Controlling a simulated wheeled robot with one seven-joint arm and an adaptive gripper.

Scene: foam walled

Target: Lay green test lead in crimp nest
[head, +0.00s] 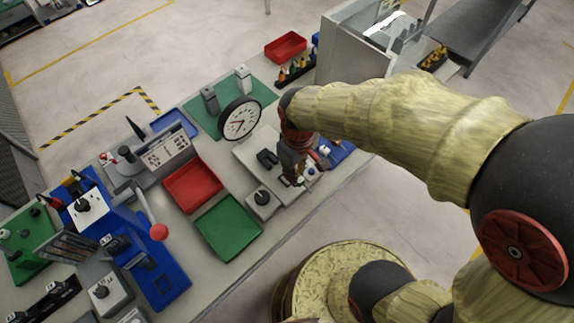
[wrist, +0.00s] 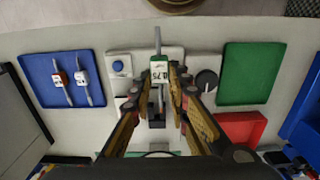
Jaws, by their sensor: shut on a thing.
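My gripper (head: 292,180) is shut on the green test lead (wrist: 159,74), which has a green band and a white label reading 0.75. In the wrist view the lead lies lengthwise between the two fingertips, its grey end pointing up the picture. A dark slotted block (wrist: 157,104), which looks like the crimp nest, shows just below the lead between the fingers. I cannot tell whether the lead touches it. In the head view my gripper hides the lead.
A blue tray (wrist: 66,100) holds two other leads with red and blue markings. A black knob (wrist: 206,80) and a blue button (wrist: 118,66) flank the lead. A green tray (head: 228,228), red tray (head: 193,186) and round dial (head: 240,119) stand nearby.

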